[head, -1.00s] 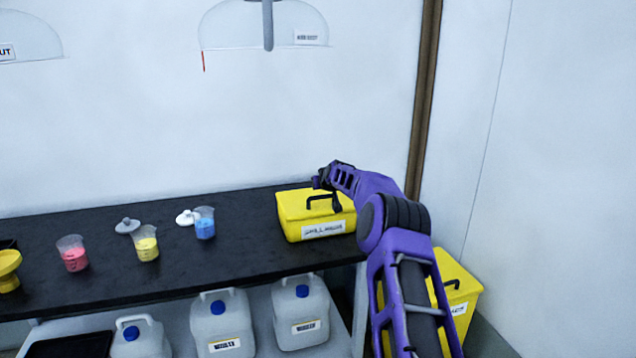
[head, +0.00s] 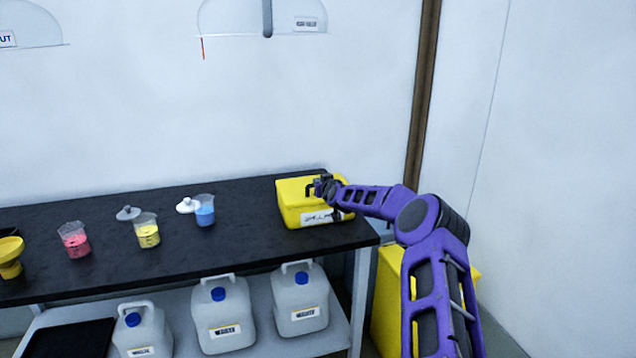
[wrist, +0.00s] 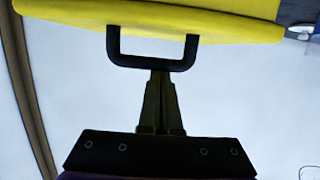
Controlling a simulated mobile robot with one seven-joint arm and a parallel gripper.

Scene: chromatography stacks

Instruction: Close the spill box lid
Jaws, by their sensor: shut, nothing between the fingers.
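The yellow spill box (head: 292,212) stands at the right end of the black bench, with a white label on its front. Its top looks covered by the yellow lid (head: 292,187), but I cannot tell whether the lid is fully down. My gripper (head: 318,187) is over the box's top, beside the dark handle, and partly hides it. In the wrist view the lid (wrist: 210,22) crosses the top edge with its black handle (wrist: 150,62). My gripper (wrist: 160,74) is shut and empty, its fingertips at the handle bar; contact is unclear.
White jugs (head: 300,300) are on the shelf below. Another yellow container (head: 387,300) stands right of the bench, partly behind my arm.

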